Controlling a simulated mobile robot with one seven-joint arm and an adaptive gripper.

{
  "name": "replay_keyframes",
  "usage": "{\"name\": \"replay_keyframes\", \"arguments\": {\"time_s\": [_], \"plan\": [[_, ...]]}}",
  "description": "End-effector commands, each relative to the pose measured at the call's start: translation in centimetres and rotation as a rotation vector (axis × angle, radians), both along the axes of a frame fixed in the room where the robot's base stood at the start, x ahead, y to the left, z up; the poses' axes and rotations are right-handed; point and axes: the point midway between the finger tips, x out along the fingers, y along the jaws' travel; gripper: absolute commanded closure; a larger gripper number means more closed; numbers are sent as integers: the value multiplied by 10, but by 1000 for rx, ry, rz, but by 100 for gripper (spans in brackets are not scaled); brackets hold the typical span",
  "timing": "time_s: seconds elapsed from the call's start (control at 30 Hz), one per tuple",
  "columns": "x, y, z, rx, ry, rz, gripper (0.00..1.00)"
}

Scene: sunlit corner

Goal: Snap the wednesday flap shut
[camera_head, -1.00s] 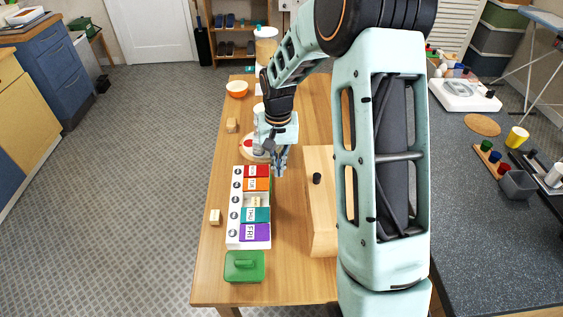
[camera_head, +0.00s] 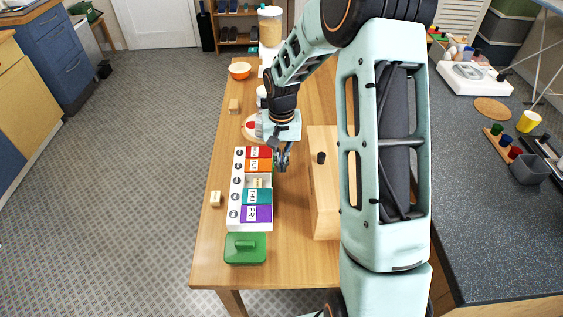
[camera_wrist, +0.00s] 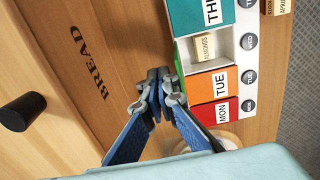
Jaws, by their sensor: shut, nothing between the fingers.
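A white organizer (camera_head: 238,217) has a row of day compartments. Its red Monday, orange Tuesday (camera_wrist: 211,86), teal Thursday (camera_wrist: 200,12) and purple Friday (camera_head: 257,214) flaps lie shut. The Wednesday compartment (camera_wrist: 228,45) stands open, with a small wooden block (camera_wrist: 204,46) labelled ALMONDS inside. My gripper (camera_wrist: 160,80) is shut and empty, fingertips together, close beside the organizer's edge near Tuesday and Wednesday. In the head view it is right of the organizer.
A wooden bread box (camera_wrist: 70,45) with a black knob (camera_wrist: 20,112) stands close on the other side of my gripper. A green lidded container (camera_head: 245,249) sits at the organizer's near end. Small wooden blocks (camera_head: 215,198) lie to the left.

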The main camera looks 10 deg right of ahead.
Motion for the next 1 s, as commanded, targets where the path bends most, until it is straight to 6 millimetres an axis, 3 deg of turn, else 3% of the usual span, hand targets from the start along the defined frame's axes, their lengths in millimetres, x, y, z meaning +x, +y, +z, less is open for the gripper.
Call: {"name": "replay_keyframes", "arguments": {"time_s": [0.27,0.73,1.0], "plan": [[1,6,-1,0,-1,1,100],[7,37,-3,0,0,1,100],[8,39,-2,0,0,-1,100]]}}
